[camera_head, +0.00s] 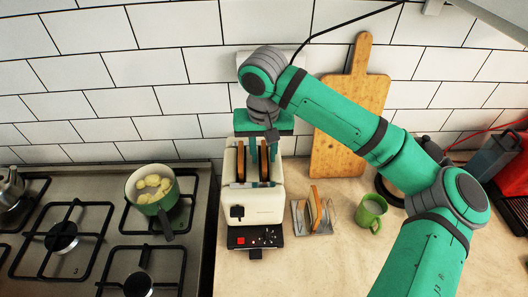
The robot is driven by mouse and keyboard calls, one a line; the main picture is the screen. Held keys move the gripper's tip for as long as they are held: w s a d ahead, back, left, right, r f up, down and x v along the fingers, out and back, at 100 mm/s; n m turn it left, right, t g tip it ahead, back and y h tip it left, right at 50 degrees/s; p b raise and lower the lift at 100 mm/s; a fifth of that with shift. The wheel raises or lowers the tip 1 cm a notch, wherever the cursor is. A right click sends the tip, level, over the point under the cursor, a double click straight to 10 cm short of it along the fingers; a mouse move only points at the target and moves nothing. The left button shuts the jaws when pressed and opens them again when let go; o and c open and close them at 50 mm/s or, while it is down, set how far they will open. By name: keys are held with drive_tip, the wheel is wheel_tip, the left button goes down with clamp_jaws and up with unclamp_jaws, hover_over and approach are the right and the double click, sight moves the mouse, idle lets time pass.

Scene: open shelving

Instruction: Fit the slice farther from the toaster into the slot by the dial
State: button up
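The cream toaster (236,189) stands on the counter below my arm, its slots facing up. A browned slice (240,164) shows upright in its left slot, and another slice (264,162) shows upright in its right slot. My gripper (264,154) points down over the right slot, its green fingers around that slice. I cannot tell whether they press on it. A metal rack (300,221) right of the toaster holds a tilted slice (315,204).
A green mug (370,212) stands right of the rack. A wooden board (351,115) leans on the tiled wall behind. A hob (110,240) with a green pot (154,205) of yellow pieces lies left. Bare counter (320,268) is in front of the rack.

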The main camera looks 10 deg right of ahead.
wheel_tip(320, 180, up, 12)
drive_tip(key=s, duration=0.1)
drive_tip(key=shift+s+a+r, duration=0.15)
idle(0.5)
idle(0.4)
